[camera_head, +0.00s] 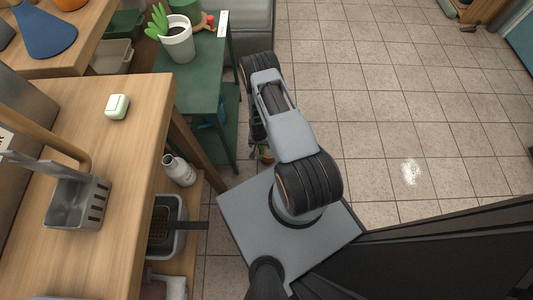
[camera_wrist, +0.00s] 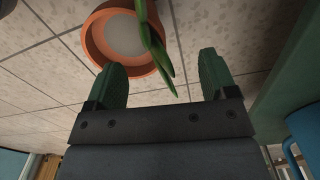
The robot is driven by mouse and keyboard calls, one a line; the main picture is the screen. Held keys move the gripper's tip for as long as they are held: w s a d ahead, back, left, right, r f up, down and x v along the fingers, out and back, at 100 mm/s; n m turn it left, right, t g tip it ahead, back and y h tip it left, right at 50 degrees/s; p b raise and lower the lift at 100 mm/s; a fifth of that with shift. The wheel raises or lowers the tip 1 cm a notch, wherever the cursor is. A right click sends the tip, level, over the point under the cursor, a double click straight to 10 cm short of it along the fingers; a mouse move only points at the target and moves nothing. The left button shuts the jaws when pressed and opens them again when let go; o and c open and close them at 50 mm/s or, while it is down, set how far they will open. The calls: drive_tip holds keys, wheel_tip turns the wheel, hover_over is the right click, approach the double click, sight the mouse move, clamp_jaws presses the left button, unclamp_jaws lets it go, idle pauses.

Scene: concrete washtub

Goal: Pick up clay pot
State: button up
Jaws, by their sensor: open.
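The clay pot is orange-brown with a pale grey filling and long green leaves. In the wrist view the clay pot (camera_wrist: 97,42) is at the upper middle, against floor tiles and cut off by the top edge. Its opening faces the camera. The left fingertip overlaps the pot's lower rim in the picture; contact cannot be told. In the head view only a small part of the pot (camera_head: 265,154) shows beside my arm, low near the floor. My gripper is mostly hidden there.
A green table (camera_head: 190,90) holds a white pot (camera_head: 178,45) with a succulent. Tiled floor (camera_head: 370,110) is open at right.

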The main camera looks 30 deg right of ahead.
drive_tip(key=shift+f+b, duration=0.25)
drive_tip(key=shift+b, duration=0.05)
idle(0.5)
clamp_jaws()
idle(0.6)
